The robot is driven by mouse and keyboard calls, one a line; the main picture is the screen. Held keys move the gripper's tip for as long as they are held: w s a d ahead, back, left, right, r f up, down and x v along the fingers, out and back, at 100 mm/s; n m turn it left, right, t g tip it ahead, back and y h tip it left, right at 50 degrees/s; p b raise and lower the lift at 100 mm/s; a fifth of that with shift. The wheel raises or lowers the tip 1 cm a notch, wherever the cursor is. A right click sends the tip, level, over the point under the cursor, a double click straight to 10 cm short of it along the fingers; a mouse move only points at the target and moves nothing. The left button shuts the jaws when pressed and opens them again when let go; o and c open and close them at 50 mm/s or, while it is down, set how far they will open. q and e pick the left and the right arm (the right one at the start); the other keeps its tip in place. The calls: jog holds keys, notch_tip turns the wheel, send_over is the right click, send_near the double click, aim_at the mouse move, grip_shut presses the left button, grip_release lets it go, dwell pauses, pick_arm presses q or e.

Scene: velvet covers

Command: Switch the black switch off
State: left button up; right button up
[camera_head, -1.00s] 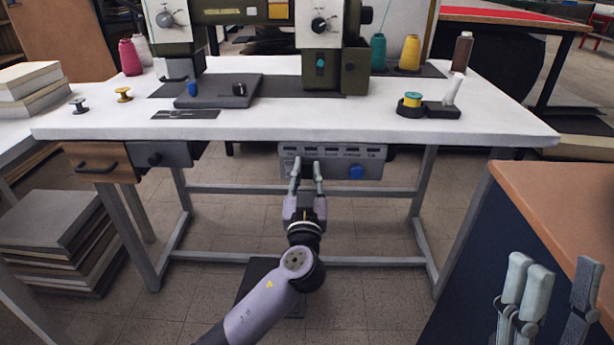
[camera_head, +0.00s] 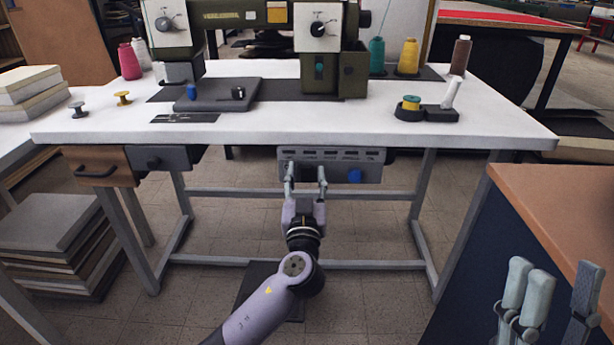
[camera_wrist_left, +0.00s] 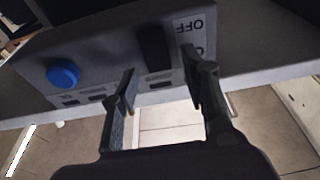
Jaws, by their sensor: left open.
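The black switch (camera_wrist_left: 155,48) is a dark rocker on the front of a grey control box (camera_wrist_left: 105,42), beside a white label reading OFF (camera_wrist_left: 188,25). My left gripper (camera_head: 305,172) is open and empty in front of the box. In the left wrist view its fingers (camera_wrist_left: 157,78) stand apart below the switch, the right one close to the label. Contact cannot be told. My right gripper (camera_head: 556,280) is at the lower right, fingers apart, empty.
A blue knob (camera_head: 355,176) sits on the same box. A white table (camera_head: 250,130) above carries a sewing machine (camera_head: 335,70) and thread spools. Drawers (camera_head: 125,163) hang to the left. An orange-topped cabinet (camera_head: 560,195) stands to the right.

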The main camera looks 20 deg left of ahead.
pick_arm(q)
jog(key=v, duration=1.1)
jog(key=shift+s, duration=0.4)
jog(key=shift+d, duration=0.25)
